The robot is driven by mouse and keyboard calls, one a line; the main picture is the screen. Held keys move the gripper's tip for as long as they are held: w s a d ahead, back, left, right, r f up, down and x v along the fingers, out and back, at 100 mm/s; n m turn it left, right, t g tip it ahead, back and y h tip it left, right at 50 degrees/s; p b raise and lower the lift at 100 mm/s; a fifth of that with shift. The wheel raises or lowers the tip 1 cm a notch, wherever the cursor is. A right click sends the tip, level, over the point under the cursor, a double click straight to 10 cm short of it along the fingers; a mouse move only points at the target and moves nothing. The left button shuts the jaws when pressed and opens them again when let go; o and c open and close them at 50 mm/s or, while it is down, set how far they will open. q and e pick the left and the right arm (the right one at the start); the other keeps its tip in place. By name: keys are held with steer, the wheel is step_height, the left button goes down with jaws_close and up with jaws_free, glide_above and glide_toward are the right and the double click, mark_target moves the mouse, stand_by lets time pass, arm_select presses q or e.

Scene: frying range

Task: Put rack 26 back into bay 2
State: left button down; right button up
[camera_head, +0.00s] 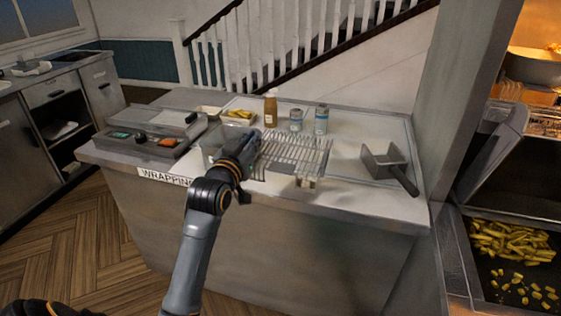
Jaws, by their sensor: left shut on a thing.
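A wire rack (296,151) with thin parallel bars is over the wrapping counter (345,195), near its front edge. No number on it can be read. My left gripper (251,154) is at the rack's left end and shut on it; the arm hides the exact hold. I cannot tell whether the rack rests on the counter or is just above it. No label for bay 2 can be made out. My right gripper is not in view.
Bottles and a can (296,120) stand behind the rack. A grey scoop (385,165) lies to its right, and a dark tray unit (148,140) is at the left. A pillar (460,100) separates the counter from the chip station (510,250).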

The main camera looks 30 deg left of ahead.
arm_select(q)
steer(key=w, duration=0.2)
steer(key=w+a+f, duration=0.1)
steer(key=w, duration=0.1)
steer(key=w+f, duration=0.1)
steer(key=w, duration=0.1)
steer(key=shift+a+f+p, duration=0.2)
steer(key=shift+p, duration=0.15)
steer(key=w+f, duration=0.1)
steer(key=f, duration=0.2)
steer(key=w+a+f, duration=0.1)
steer(key=w+f, duration=0.1)
steer(key=f, duration=0.1)
steer(key=w+f+p, duration=0.1)
steer(key=w+f, duration=0.1)
steer(key=shift+a+f, duration=0.15)
steer(key=shift+f, duration=0.25)
steer(key=c, duration=1.5)
jaws_free()
steer(key=shift+f, duration=0.1)
steer(key=shift+o, duration=0.2)
steer(key=shift+f+b, duration=0.35)
steer(key=shift+b, duration=0.2)
steer(key=b+v, duration=0.1)
steer(key=v, duration=1.3)
steer(key=shift+r, duration=0.3)
